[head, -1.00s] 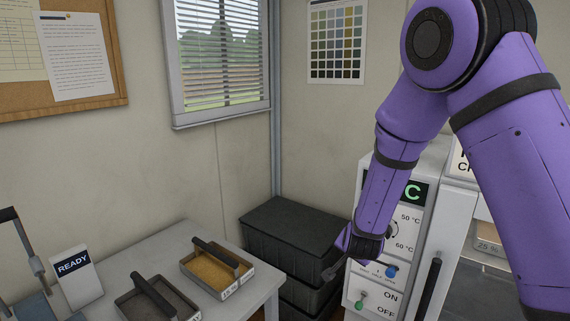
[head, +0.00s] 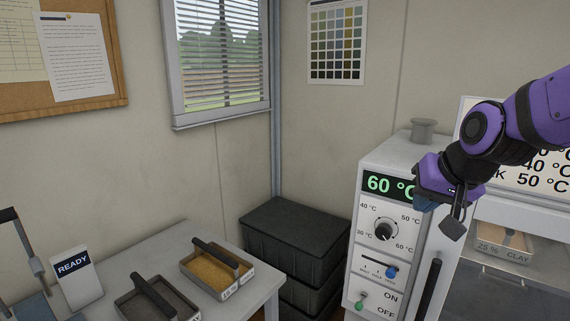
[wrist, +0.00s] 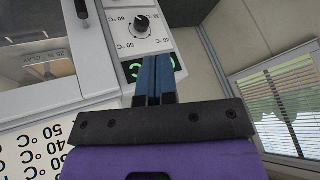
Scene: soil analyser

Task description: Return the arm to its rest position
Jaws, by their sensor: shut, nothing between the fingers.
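My purple arm reaches in from the right edge in the head view. My gripper (head: 440,203) is at the upper right of the white analyser (head: 394,162), in front of its display, and covers the end of the green "60 °C" reading. In the wrist view my gripper's blue fingers (wrist: 154,82) are together with nothing between them, and the analyser's dial (wrist: 141,27) shows beyond them. In the head view the dial (head: 386,230), the slider with a blue knob (head: 391,271) and the green ON/OFF switch (head: 361,301) are uncovered.
A grey table (head: 183,237) at lower left holds two handled trays, one with tan soil (head: 210,270), and a READY sign (head: 73,266). Black crates (head: 293,236) are stacked beside the analyser. A "25 % CLAY" tray (head: 504,246) sits behind glass at right.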

